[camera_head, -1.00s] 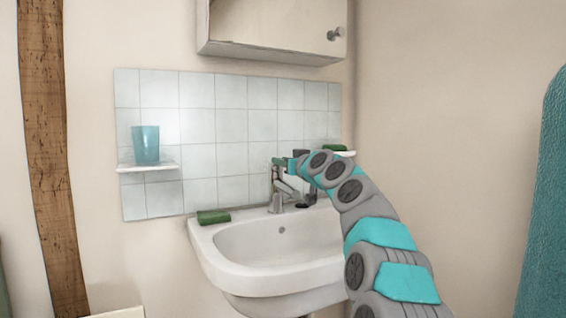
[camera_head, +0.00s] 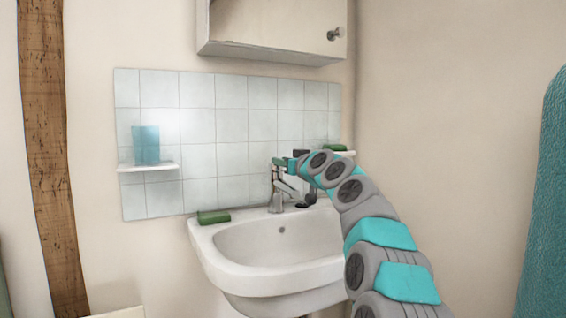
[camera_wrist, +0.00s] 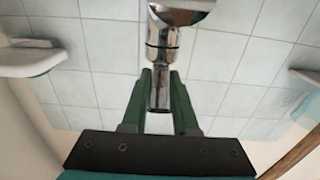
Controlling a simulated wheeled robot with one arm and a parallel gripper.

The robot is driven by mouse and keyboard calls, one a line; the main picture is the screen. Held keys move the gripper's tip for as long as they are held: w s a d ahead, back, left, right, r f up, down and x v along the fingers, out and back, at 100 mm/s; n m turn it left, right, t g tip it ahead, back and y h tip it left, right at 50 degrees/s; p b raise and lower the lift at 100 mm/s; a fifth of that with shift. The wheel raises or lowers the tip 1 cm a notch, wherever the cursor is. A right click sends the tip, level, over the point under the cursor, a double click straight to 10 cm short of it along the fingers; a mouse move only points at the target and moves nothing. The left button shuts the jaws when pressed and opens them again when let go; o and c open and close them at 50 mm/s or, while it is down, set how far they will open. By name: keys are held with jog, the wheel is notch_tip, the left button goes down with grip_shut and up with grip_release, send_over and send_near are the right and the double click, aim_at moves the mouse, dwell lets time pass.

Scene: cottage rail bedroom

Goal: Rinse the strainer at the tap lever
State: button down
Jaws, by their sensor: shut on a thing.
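The chrome tap (camera_head: 276,197) stands at the back rim of the white basin (camera_head: 215,247); it also fills the top middle of the wrist view (camera_wrist: 163,35). Its lever (camera_wrist: 160,92) lies between the green fingers of my gripper (camera_wrist: 163,85), which are shut on it. In the head view my gripper (camera_head: 280,162) is at the top of the tap, reached from the right. I cannot make out a strainer in either view. No running water can be made out.
A green soap bar (camera_head: 213,217) lies on the basin's left rim. A translucent blue cup (camera_head: 146,146) stands on a small left shelf (camera_head: 150,167). Another green bar (camera_head: 335,147) is on the right shelf. A cabinet (camera_head: 275,35) hangs above.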

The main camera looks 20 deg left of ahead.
jog(key=shift+r, duration=0.15)
jog(key=shift+p, duration=0.55)
jog(key=shift+a+g+h, duration=0.1)
jog(key=shift+g+h, duration=0.2)
jog(key=c, duration=0.7)
grip_release()
